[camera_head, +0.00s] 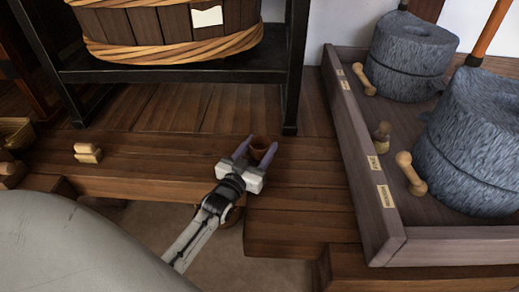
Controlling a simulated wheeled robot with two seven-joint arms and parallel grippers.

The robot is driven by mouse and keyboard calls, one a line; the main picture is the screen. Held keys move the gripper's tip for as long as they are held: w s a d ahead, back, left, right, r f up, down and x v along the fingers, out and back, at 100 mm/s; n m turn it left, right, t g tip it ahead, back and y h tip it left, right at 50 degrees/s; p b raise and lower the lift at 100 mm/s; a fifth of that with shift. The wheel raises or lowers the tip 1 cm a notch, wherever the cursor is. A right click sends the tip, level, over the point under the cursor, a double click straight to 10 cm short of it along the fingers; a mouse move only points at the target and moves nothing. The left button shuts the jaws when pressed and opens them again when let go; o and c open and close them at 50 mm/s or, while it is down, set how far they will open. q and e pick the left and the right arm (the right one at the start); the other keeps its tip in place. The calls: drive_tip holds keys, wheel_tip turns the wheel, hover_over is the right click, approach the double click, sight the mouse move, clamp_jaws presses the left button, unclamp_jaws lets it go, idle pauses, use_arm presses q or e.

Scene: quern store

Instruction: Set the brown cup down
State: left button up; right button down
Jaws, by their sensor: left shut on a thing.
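The small brown cup (259,145) is between the two purple fingers of my left gripper (256,150) near the middle of the view. The gripper is shut on it, and the cup's open top shows. The cup is over or on the wooden floor boards; I cannot tell whether its base touches them. The gripper's white body hides part of what is below. My right gripper is not in view.
A wooden tray (357,165) at the right holds grey stone querns (412,55) and wooden pestles. A dark rack (180,72) bears a wooden tub (165,25). A small wooden piece (88,153) lies at the left. Boards (300,180) right of the gripper are clear.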

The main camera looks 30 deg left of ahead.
use_arm(q)
drive_tip(key=o, duration=1.1)
drive_tip(key=shift+r, duration=0.15)
drive_tip(key=shift+s, duration=0.25)
drive_tip(key=s+p, duration=0.1)
drive_tip(key=s, duration=0.2)
drive_tip(key=s+d+p, duration=0.1)
drive_tip(key=s, duration=0.3)
drive_tip(key=s+p, duration=0.2)
drive_tip(key=s, duration=0.1)
drive_tip(key=shift+s+d, duration=0.25)
drive_tip(key=shift+d, duration=0.15)
drive_tip(key=shift+s, duration=0.4)
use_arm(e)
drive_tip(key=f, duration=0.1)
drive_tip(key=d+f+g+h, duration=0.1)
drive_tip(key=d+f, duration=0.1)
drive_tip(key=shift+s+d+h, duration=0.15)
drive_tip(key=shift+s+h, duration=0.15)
